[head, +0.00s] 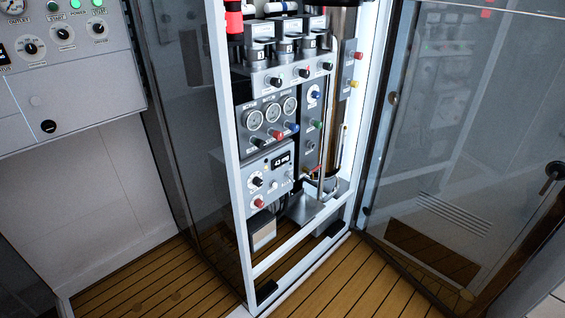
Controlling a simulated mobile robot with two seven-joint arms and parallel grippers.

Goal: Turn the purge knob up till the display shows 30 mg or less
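The grey control box (270,178) low in the open cabinet carries a small dark display (282,160) with white characters that look like about 43 mg; the last digit is hard to read. Left of and below the display is a black knob on a white dial (256,182). A red knob (258,203) sits under it. The labels are too small to read, so I cannot tell which one is the purge knob. Neither of my grippers is in view, and nothing touches the box.
Above the box are three round gauges (273,112) and several coloured knobs. A white frame post (232,160) borders the cabinet's left side. A glass door (455,130) stands at the right. Another control panel (65,60) is at the far left. The wooden floor (165,280) in front is clear.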

